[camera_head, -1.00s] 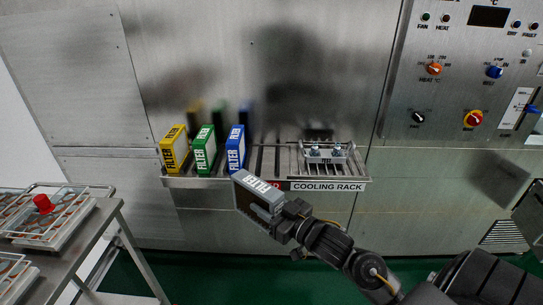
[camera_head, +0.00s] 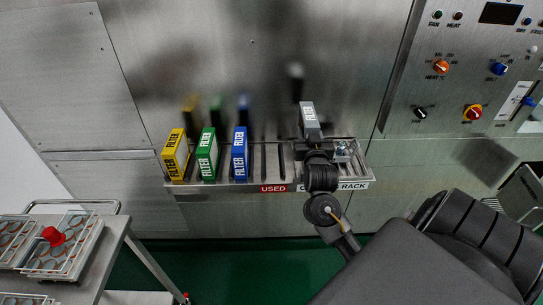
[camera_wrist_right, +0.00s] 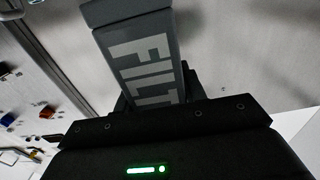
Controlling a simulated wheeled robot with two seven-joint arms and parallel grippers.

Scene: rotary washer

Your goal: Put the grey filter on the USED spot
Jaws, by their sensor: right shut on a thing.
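The grey filter (camera_head: 310,118) stands above the rack in the head view, near the left edge of the cooling rack part. It also fills the middle of the right wrist view (camera_wrist_right: 140,55), with its FILTER lettering facing the camera. My right gripper (camera_head: 316,148) is shut on its lower end. The USED label (camera_head: 273,188) is on the rack's front edge, with empty slots behind it, left of my gripper. The arm hides part of the COOLING RACK label (camera_head: 352,186). My left gripper is not in view.
Yellow (camera_head: 175,155), green (camera_head: 206,154) and blue (camera_head: 239,154) filters stand in the rack to the left. A small metal fixture (camera_head: 343,150) sits on the rack right of my gripper. A trolley (camera_head: 120,235) with trays is at lower left. The control panel is at upper right.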

